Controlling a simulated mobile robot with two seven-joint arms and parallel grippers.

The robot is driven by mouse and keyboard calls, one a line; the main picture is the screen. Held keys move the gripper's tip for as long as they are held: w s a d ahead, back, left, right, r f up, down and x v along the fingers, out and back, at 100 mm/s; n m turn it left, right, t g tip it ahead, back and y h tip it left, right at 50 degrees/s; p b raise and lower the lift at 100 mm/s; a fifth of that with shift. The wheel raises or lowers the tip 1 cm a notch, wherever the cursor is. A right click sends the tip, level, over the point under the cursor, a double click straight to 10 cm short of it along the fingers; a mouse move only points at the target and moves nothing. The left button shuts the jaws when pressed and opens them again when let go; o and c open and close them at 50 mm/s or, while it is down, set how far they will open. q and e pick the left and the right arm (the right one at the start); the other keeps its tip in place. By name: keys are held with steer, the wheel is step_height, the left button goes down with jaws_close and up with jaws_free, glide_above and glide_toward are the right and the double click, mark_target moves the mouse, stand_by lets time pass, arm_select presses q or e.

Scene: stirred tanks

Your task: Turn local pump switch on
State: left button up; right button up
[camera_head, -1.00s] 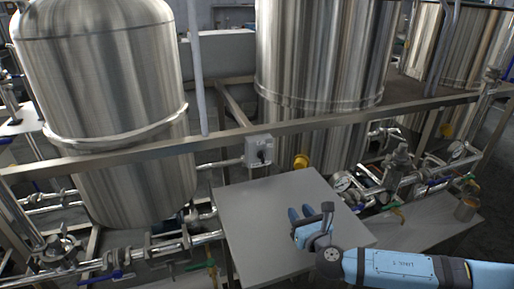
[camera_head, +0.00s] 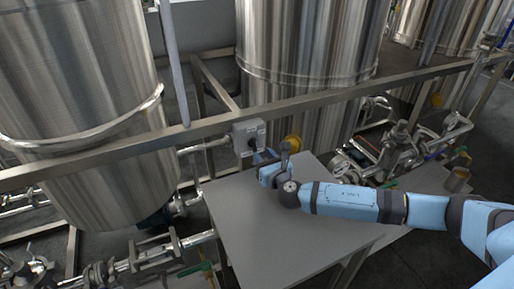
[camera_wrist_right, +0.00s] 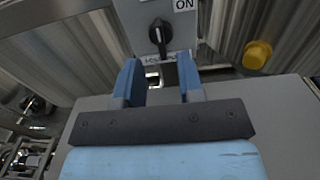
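The pump switch is a grey box (camera_head: 248,136) on the metal rail, with a black rotary knob (camera_wrist_right: 159,33) on its front. In the right wrist view the knob handle hangs down from its hub, and an "ON" label (camera_wrist_right: 184,4) shows at the upper right. My right gripper (camera_wrist_right: 160,75) is open, its two blue fingers pointing at the box, one on each side of the knob's line. The fingertips are just below the knob and hold nothing. In the head view the right gripper (camera_head: 262,163) is close in front of the box. My left gripper is not in view.
A grey table (camera_head: 285,235) lies under my right arm. Large steel tanks (camera_head: 305,60) stand behind the metal rail (camera_head: 330,97). A yellow round part (camera_head: 292,143) is right of the switch box. Pipes and valves (camera_head: 400,150) crowd the right side.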

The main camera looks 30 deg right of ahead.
mark_target(256, 146)
steer(key=w, duration=0.5)
steer(key=shift+d, duration=0.15)
jaws_close()
